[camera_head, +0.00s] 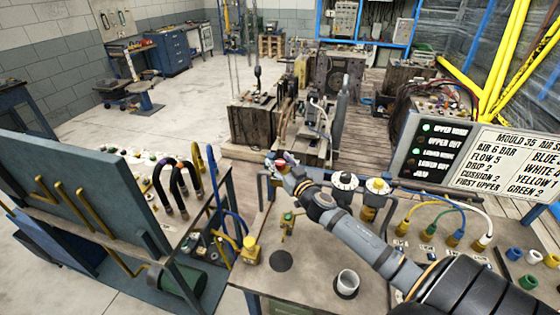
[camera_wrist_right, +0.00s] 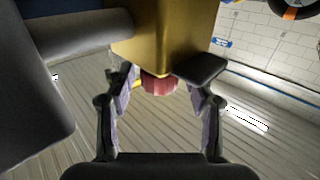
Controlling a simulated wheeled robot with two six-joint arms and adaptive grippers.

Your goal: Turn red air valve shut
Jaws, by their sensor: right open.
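The red air valve shows in the right wrist view as a ridged red knob (camera_wrist_right: 158,84) below a brass block (camera_wrist_right: 165,32). In the head view a bit of the red knob (camera_head: 281,163) shows at the tip of my right arm. My right gripper (camera_head: 279,159) reaches up over the workbench to it. In the right wrist view the two fingers of my right gripper (camera_wrist_right: 160,98) are open, one on each side of the knob, with visible gaps. Whether a pad touches the knob I cannot tell. My left gripper is not in view.
Coloured hoses (camera_head: 455,235) and a sign board (camera_head: 500,160) are at right. A blue panel (camera_head: 75,190) stands at left.

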